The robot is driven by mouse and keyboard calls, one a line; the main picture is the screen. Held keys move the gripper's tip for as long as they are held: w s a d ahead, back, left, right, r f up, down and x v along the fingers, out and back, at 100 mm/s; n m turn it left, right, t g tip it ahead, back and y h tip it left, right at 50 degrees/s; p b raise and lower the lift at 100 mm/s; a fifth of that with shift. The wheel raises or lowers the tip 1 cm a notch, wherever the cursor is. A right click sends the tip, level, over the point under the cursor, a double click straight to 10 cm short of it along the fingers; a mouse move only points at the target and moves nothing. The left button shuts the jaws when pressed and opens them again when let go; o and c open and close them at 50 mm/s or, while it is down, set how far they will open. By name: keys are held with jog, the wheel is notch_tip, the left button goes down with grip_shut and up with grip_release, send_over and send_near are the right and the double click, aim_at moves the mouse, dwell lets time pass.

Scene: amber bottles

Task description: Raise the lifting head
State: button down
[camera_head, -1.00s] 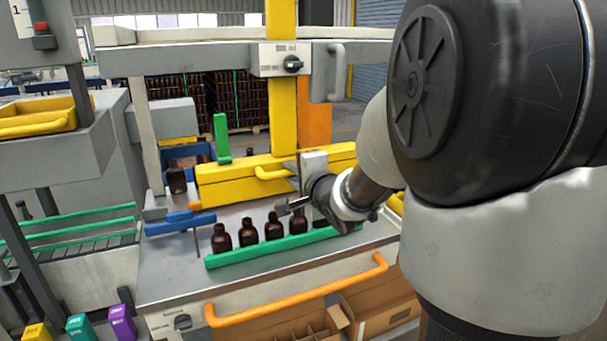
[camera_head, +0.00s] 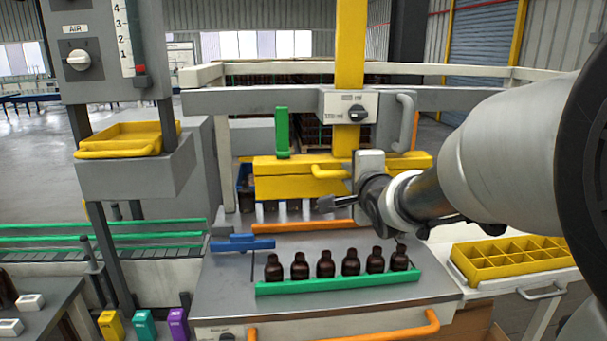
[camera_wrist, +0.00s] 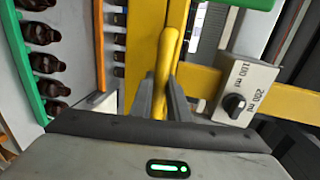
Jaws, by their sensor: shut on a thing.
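The lifting head is a long yellow block (camera_head: 290,185) that hangs above the grey machine table (camera_head: 225,290). Grey tubes show beneath it, with a clear gap down to the table. Its yellow handle (camera_head: 325,173) sticks out at the front. In the wrist view my gripper (camera_wrist: 166,98) is shut around the handle (camera_wrist: 167,50), one dark finger on each side. Several amber bottles (camera_head: 325,264) stand upright in a row on the table, in front of the head.
A green rail (camera_head: 340,285) runs before the bottles and an orange rail (camera_head: 302,226) behind them. A selector box (camera_head: 345,106) sits on the crossbeam (camera_head: 250,102) above the head. A yellow divided tray (camera_head: 510,256) stands at right. A grey post with a yellow bin (camera_head: 120,140) stands at left.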

jog(key=shift+w+r, duration=0.1)
jog(key=shift+r, duration=0.3)
jog(key=c, duration=1.7)
grip_release()
jog(key=shift+f, duration=0.1)
jog(key=shift+b+v, duration=0.55)
jog(key=shift+v, duration=8.25)
jog(key=shift+a+f, duration=0.1)
jog(key=s+f+n+g, duration=0.3)
jog(key=s+f+n, duration=0.1)
jog(key=n, duration=0.2)
jog(key=s+a+f+n+g, duration=0.1)
jog(key=s+f+n+g, duration=0.2)
jog(key=s+f+n, duration=0.2)
jog(key=s+f+n+g, duration=0.4)
jog(key=s+f+n, duration=0.1)
jog(key=n, duration=0.1)
jog(key=shift+s+a+f+n+h, duration=0.1)
jog(key=shift+s+a+n+h, duration=0.1)
jog(key=shift+a+n+h, duration=0.15)
